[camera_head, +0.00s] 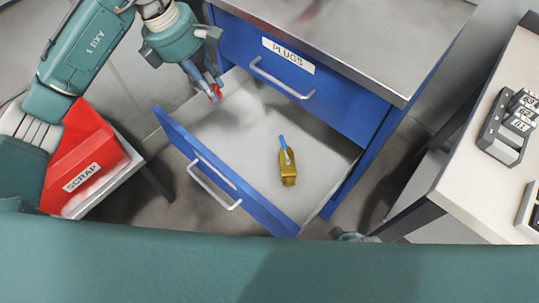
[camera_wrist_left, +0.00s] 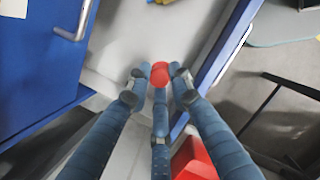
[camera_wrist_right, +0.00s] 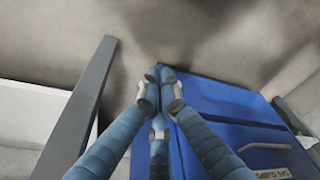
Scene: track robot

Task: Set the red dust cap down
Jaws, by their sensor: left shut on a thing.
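The red dust cap (camera_wrist_left: 159,76) is a small red cylinder between the fingertips of my left gripper (camera_wrist_left: 160,82) in the left wrist view. In the head view my left gripper (camera_head: 213,90) is shut on the cap and holds it near the left side of the open blue drawer (camera_head: 225,185). Whether the cap touches the drawer is not clear. My right gripper (camera_wrist_right: 158,75) has its fingertips together with nothing visible between them.
A brass piece with a blue part (camera_head: 287,170) lies in the drawer, with bare floor around it. The blue cabinet (camera_head: 345,95) has a closed drawer labelled PLUGS. A red SCRAP bin (camera_head: 100,150) stands left. A white table (camera_head: 480,190) with a numbered block (camera_head: 508,130) stands right.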

